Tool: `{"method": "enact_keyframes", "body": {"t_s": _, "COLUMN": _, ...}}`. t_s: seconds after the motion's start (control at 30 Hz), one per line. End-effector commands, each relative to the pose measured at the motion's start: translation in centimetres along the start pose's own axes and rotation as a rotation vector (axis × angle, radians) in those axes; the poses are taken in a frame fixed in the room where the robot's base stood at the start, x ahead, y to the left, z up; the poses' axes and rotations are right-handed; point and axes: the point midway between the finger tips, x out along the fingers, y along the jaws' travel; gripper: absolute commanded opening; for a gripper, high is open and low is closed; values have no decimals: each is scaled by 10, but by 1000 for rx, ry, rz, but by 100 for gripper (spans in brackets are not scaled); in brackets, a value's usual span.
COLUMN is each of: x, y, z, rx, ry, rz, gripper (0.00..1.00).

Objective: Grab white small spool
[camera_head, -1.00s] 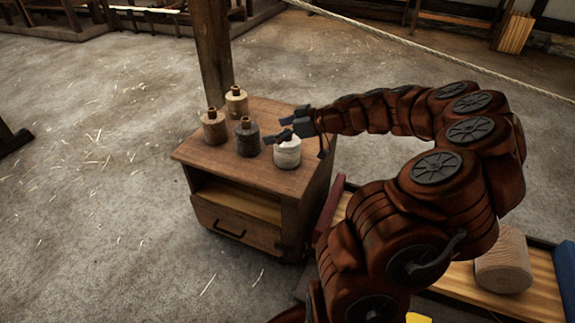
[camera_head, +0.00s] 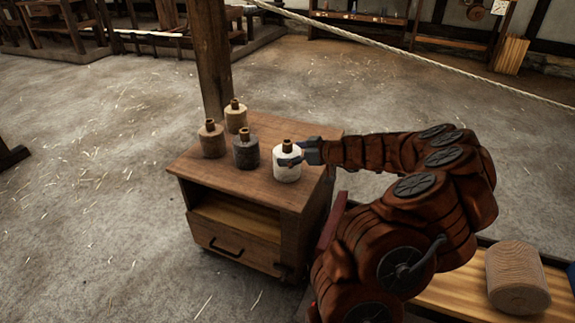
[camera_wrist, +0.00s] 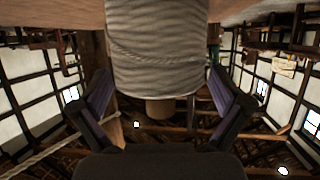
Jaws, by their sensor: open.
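The white small spool (camera_head: 287,166) stands upright on the right part of the wooden cabinet top (camera_head: 265,190). In the wrist view the spool (camera_wrist: 157,60) looks large and upside down, with its brown core end pointing down in the picture. My gripper (camera_head: 293,157) reaches in from the right at the spool's upper part. In the wrist view its two fingers (camera_wrist: 162,105) are spread, one on each side of the spool, with gaps visible. The far finger is partly hidden behind the spool in the head view.
A tan spool (camera_head: 236,116), a brown spool (camera_head: 211,140) and a dark grey spool (camera_head: 246,150) stand to the left on the cabinet. A wooden post (camera_head: 210,60) rises behind.

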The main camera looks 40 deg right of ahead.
Motion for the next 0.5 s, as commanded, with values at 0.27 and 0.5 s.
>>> {"method": "enact_keyframes", "body": {"t_s": 0.27, "x": 16, "y": 1, "z": 0, "rx": 0, "ry": -1, "rz": 2, "gripper": 100}}
{"method": "enact_keyframes", "body": {"t_s": 0.5, "x": 15, "y": 1, "z": 0, "rx": 0, "ry": -1, "rz": 2, "gripper": 91}}
